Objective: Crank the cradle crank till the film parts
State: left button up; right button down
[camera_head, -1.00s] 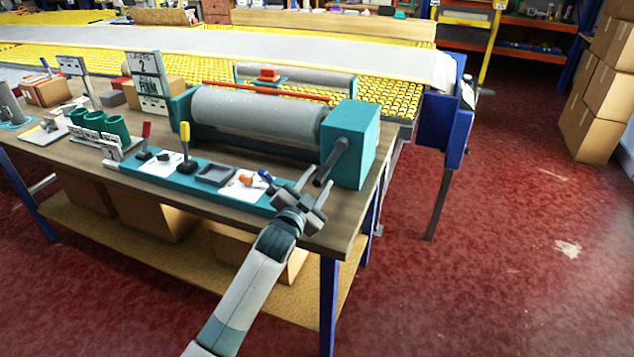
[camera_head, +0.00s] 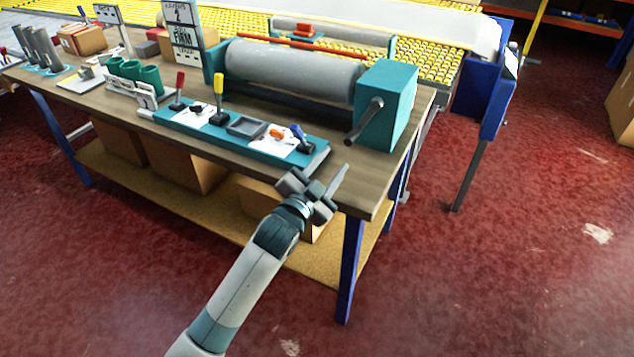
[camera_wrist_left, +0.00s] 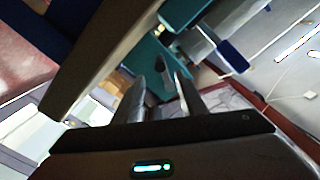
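The cradle (camera_head: 388,95) is teal and stands on the bench's right end. Its dark crank (camera_head: 365,120) sticks out from the teal end box, its grip pointing down and left. A grey roll (camera_head: 290,72) lies in the cradle; I cannot make out where the film is parted or whole. My left gripper (camera_head: 322,178) is below and left of the crank, in front of the bench edge, apart from it. Its fingers stand apart with nothing between them, as the left wrist view (camera_wrist_left: 160,100) also shows. My right gripper is not in view.
Green cups (camera_head: 135,75) and a sign (camera_head: 180,35) stand to the left. The bench top (camera_head: 370,180) is clear near its right corner. Red floor is free on the right.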

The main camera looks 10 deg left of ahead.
pick_arm(q)
jog(key=v, duration=0.7)
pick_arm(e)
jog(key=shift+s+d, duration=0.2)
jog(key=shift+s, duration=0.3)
pick_arm(q)
jog(key=shift+w, duration=0.1)
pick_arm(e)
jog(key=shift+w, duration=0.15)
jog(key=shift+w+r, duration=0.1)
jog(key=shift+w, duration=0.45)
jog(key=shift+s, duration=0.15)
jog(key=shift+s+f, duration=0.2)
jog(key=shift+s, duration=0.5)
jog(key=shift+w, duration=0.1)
